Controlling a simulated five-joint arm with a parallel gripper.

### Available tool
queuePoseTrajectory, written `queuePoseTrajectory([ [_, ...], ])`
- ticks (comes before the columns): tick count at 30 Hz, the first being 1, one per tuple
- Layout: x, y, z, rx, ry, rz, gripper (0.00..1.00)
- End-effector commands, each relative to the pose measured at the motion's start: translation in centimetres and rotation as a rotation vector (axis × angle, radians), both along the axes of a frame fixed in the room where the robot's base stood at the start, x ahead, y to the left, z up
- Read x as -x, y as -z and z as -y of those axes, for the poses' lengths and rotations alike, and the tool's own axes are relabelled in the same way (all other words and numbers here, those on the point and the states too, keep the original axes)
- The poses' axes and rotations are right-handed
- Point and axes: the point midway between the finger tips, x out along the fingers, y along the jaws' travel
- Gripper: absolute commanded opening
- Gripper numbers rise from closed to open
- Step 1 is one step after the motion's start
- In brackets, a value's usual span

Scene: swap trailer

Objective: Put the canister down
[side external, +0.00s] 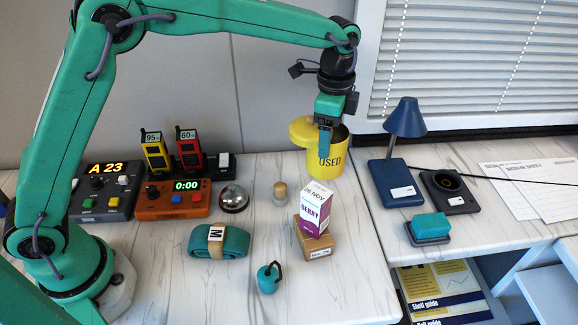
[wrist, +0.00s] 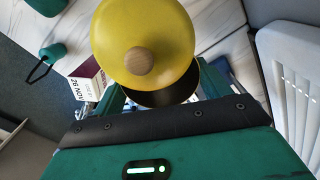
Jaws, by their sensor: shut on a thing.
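A yellow canister (side external: 325,165) marked USED is at the back right of the white marbled table. My gripper (side external: 327,138) is shut on it near its top, with a teal finger across its near side. The canister looks upright; I cannot tell whether its base touches the table. Its round yellow lid (side external: 303,131) sits off to the left, leaving the mouth partly uncovered. In the wrist view the lid (wrist: 167,28) with a wooden knob (wrist: 139,61) hides most of the canister, and a dark opening shows below it.
A berry carton (side external: 315,209) stands on a wooden block (side external: 312,240) in front of the canister. A blue lamp (side external: 405,135) is to the right. Some table between is bare.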

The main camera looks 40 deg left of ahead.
Motion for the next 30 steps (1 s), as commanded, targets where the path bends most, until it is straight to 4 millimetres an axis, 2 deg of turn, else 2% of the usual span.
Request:
queuePoseTrajectory([
  [16, -5.9, 5.0, -6.1, 0.001, -0.001, 0.001, 0.16],
  [21, -6.7, 5.7, -6.9, 0.001, 0.000, 0.001, 0.16],
  [30, -6.7, 6.2, -6.9, 0.000, 0.001, 0.000, 0.16],
])
